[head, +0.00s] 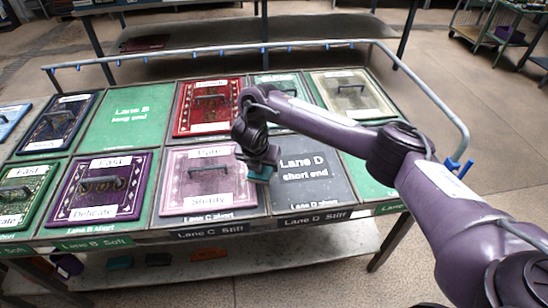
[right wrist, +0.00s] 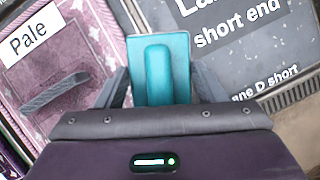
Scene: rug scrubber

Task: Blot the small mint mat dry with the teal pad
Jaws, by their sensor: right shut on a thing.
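My right gripper (head: 262,165) is shut on the teal pad (right wrist: 180,50), with its fingers on either side of the pad. The pad also shows under the gripper in the head view (head: 260,176), over the border between the pink mat and the dark Lane D short-end panel. I cannot tell whether it touches the surface. A pale mint-green mat (head: 283,84) lies in the back row, mostly hidden behind my right arm. Its size and wetness cannot be told. My left gripper is not in view.
The pink mat (head: 177,182) marked Pale and Sturdy has a raised handle. A red mat (head: 183,118), a purple mat (head: 73,197) and a beige mat (head: 378,105) also have handles. The green Lane B panel (head: 130,130) and dark Lane D panel (head: 330,185) are bare. A rail (head: 215,53) edges the back.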

